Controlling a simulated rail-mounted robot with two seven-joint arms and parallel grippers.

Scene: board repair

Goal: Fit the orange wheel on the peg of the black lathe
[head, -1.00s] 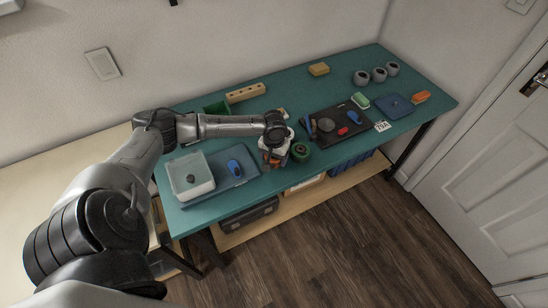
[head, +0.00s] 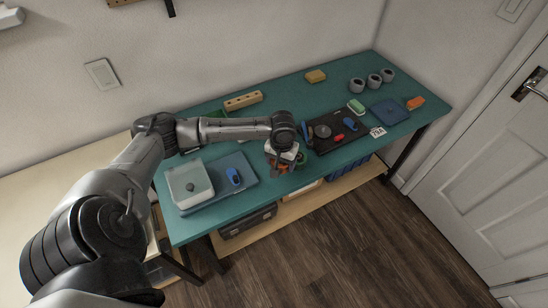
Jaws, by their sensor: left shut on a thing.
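My left gripper (head: 284,160) is over the front middle of the teal table, pointing down. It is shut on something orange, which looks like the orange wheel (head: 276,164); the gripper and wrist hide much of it. A green round thing (head: 301,158) sits right beside the gripper, partly covered. A flat black piece (head: 333,145) lies to the right of the gripper, with a grey disc, a red piece and a blue piece on it. It may be the black lathe; I cannot make out its peg. My right gripper is out of view.
Behind are a wooden block with holes (head: 243,100) and a yellow block (head: 315,76). Grey rings (head: 373,81) and a dark blue mat (head: 389,112) are far right.

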